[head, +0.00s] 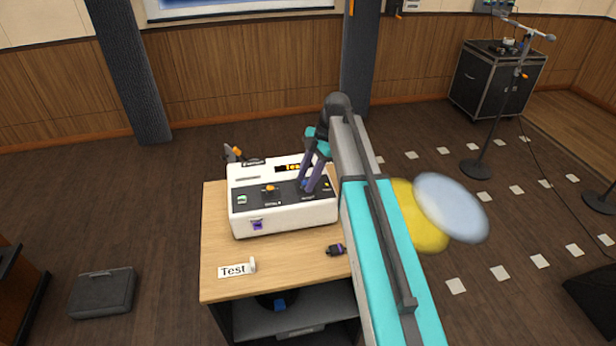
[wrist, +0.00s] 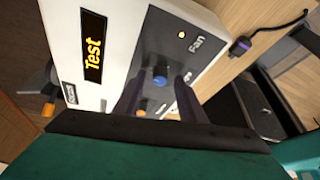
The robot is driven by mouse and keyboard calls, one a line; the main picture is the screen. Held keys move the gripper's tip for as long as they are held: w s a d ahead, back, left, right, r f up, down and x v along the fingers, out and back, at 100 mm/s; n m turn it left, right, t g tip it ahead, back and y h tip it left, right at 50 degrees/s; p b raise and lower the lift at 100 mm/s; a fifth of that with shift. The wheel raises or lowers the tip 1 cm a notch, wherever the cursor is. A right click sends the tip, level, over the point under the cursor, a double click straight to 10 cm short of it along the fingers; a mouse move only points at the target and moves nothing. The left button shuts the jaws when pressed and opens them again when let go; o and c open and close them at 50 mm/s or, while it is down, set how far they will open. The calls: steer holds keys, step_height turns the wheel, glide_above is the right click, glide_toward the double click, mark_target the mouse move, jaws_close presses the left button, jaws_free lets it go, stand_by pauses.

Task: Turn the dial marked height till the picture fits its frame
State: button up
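A white console (head: 285,213) with a dark sloping panel stands on a wooden table (head: 225,278). In the wrist view a blue dial (wrist: 160,76) sits on the panel, and an orange knob (wrist: 141,111) lies lower down. The lettering by these is too hidden or small to read, so I cannot tell which is marked height. My gripper (head: 305,188) is over the panel's right part. In the wrist view its dark fingers (wrist: 159,88) stand apart on either side of the blue dial; contact is unclear. Only the lower edge of a framed picture (head: 240,10) shows on the wall.
The console's display (wrist: 93,47) reads "Test" in orange. A small lit lamp (wrist: 182,35) is beside the word "Fan". A mic stand (head: 493,110) is at right.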

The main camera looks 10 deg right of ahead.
jaws_close()
steer(key=shift+s+m+t+b, duration=0.15)
steer(key=shift+m+t+b, duration=0.55)
steer(key=shift+m, duration=0.8)
steer(key=shift+m+t+b, duration=0.3)
steer(key=shift+m, duration=0.6)
jaws_free()
